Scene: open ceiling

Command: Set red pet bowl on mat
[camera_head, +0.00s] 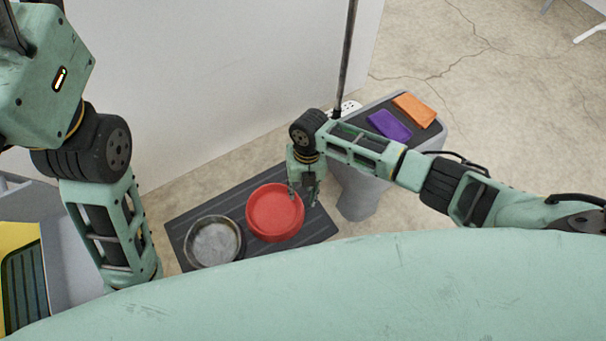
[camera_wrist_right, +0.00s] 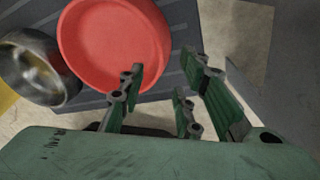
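The red pet bowl (camera_head: 275,212) sits upright on the dark ribbed mat (camera_head: 222,204), on its right half, with its base apparently resting on it. The bowl also shows in the right wrist view (camera_wrist_right: 115,42), with a strip of mat (camera_wrist_right: 188,38) beside it. My right gripper (camera_head: 306,190) is at the bowl's right rim. My left gripper is out of view.
A metal bowl (camera_head: 212,241) stands on the mat's left half, close to the red one. A grey stand (camera_head: 360,195) with purple (camera_head: 389,125) and orange (camera_head: 414,110) cloths is right of the mat, under my right arm. A pale wall (camera_head: 220,80) rises behind.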

